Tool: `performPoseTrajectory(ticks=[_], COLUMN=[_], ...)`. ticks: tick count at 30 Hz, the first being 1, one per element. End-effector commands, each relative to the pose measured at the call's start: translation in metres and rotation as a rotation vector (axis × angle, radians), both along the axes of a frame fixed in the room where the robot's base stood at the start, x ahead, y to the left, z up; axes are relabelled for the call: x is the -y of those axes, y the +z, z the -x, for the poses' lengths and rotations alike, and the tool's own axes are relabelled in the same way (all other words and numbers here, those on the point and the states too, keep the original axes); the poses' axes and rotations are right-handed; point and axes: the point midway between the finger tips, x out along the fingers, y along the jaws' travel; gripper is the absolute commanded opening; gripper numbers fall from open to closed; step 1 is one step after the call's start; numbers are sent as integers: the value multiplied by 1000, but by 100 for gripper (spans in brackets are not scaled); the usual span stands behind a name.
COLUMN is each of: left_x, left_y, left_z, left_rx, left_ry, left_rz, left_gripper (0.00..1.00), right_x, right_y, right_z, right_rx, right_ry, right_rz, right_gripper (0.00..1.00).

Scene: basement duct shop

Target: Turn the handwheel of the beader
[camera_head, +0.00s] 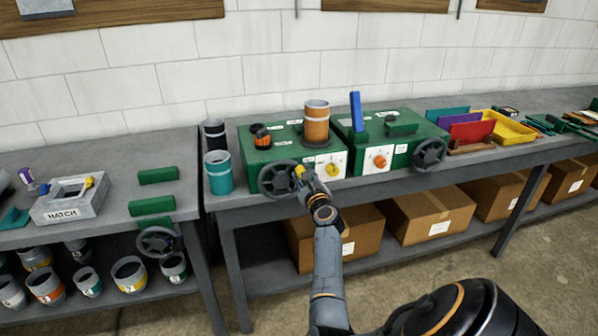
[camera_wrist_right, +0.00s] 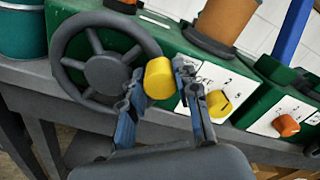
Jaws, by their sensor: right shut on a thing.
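A dark grey spoked handwheel (camera_head: 277,178) is on the front left of the left green machine (camera_head: 262,149). In the right wrist view, the handwheel (camera_wrist_right: 104,66) has a yellow knob (camera_wrist_right: 158,78) at its right rim. My right gripper (camera_head: 303,177) is at this rim. Its two fingers (camera_wrist_right: 159,85) close around the yellow knob in the right wrist view. I cannot read a machine name, so I cannot tell which machine is the beader. My left gripper is not in view.
A yellow dial (camera_head: 333,169) is just right of my right gripper. A copper-coloured cylinder (camera_head: 317,122) stands on the left machine. The right green machine (camera_head: 408,137) has a blue lever (camera_head: 356,111) and another handwheel (camera_head: 429,154). A teal can (camera_head: 219,172) stands left of the machines.

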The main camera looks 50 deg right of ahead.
Motion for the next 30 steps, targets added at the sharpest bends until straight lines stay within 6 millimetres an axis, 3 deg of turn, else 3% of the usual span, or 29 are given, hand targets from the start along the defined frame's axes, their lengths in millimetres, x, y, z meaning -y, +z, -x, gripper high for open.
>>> performPoseTrajectory(ticks=[15,30], left_x=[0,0], left_y=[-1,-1], left_z=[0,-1], left_rx=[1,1], left_ry=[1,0], left_rz=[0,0], left_gripper=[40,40], right_x=[7,7], right_y=[-27,-36], right_z=[5,5], right_rx=[209,268], right_ry=[-1,-1], right_rz=[-344,-442], right_gripper=[0,0])
